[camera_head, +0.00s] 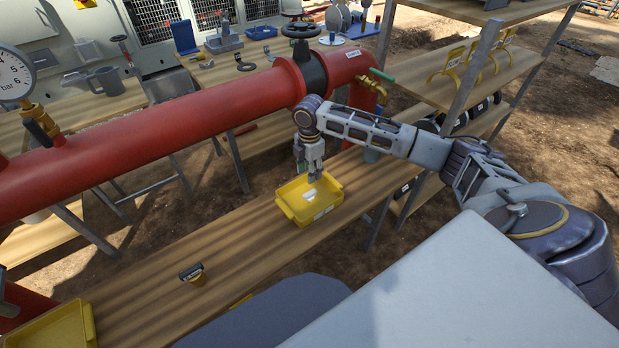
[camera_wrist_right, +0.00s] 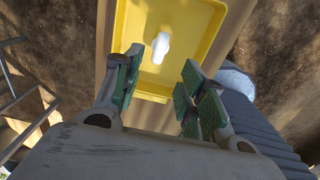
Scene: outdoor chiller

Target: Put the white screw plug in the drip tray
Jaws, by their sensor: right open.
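The white screw plug (camera_wrist_right: 161,47) shows in the right wrist view inside a yellow tray (camera_wrist_right: 218,12), over its floor and beyond my fingertips. In the head view this tray (camera_head: 284,209) sits on the long wooden bench, with a small white shape (camera_head: 310,194) inside it. My right gripper (camera_head: 316,178) is directly above the tray. In the right wrist view my right gripper (camera_wrist_right: 164,68) is open, its green-padded fingers apart with nothing between them. I cannot tell exactly whether the plug touches the tray floor. My left gripper is not in view.
A thick red pipe (camera_head: 180,125) with a valve wheel (camera_head: 301,30) runs behind the bench (camera_head: 150,270). Another yellow tray (camera_head: 60,328) is at the lower left.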

